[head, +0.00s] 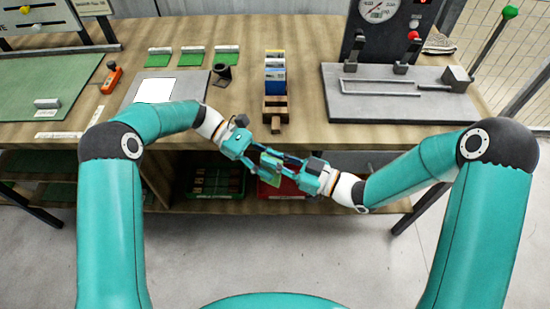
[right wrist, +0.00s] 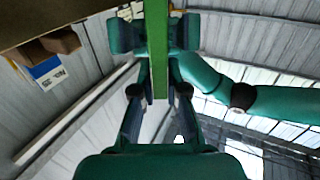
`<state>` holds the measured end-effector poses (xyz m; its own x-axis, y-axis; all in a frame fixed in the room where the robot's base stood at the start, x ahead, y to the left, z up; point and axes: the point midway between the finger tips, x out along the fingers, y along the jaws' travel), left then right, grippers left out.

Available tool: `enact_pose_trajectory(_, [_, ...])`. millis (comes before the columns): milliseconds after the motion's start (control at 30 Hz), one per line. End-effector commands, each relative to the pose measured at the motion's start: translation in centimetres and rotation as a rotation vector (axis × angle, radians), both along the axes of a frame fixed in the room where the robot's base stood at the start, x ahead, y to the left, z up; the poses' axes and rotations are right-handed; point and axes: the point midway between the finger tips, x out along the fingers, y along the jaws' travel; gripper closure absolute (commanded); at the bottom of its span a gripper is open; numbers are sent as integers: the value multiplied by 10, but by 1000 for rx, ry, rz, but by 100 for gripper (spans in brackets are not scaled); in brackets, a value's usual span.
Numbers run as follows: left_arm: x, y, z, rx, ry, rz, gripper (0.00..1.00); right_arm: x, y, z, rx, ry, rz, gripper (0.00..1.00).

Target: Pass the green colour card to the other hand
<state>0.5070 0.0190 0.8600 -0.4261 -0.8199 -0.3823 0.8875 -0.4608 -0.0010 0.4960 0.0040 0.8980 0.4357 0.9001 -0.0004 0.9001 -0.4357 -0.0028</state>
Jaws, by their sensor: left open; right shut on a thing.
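The green colour card (head: 270,178) is in front of the bench edge in the head view, between my two grippers. In the right wrist view the card (right wrist: 157,50) stands edge-on as a tall green strip between the fingers. My right gripper (head: 283,162) is shut on the card; its fingers also show in the right wrist view (right wrist: 159,98). My left gripper (head: 260,160) is open, close by on the card's left side. The fingers overlap in the head view, so I cannot tell whether the left fingers touch the card.
The wooden bench (head: 300,85) lies behind my grippers. On it are a grey board with a white sheet (head: 155,90), a dark cup (head: 222,75), a wooden holder (head: 276,105) and a gauge stand (head: 385,30).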

Motion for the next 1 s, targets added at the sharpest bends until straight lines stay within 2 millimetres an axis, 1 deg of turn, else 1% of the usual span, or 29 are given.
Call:
enact_pose_trajectory(133, [5, 7, 3, 0, -2, 2, 59, 0, 0, 0, 0, 0, 0, 100])
enact_pose_trajectory(267, [12, 23, 9, 1, -3, 3, 59, 0, 0, 0, 0, 0, -1, 100])
enact_pose_trajectory(433, [28, 52, 23, 1, -4, 4, 59, 0, 0, 0, 0, 0, -1, 100])
enact_pose_trajectory(600, [41, 77, 34, 2, -4, 3, 59, 0, 0, 0, 0, 0, -1, 100])
enact_pose_trajectory(833, [50, 94, 42, 1, -1, 2, 59, 0, 0, 0, 0, 0, -1, 100])
enact_pose_trajectory(933, [50, 98, 42, -2, -6, -7, 59, 0, 0, 0, 0, 0, -1, 100])
enact_pose_trajectory(1000, [46, 100, 39, -8, -23, -26, 59, 0, 0, 0, 0, 0, -1, 100])
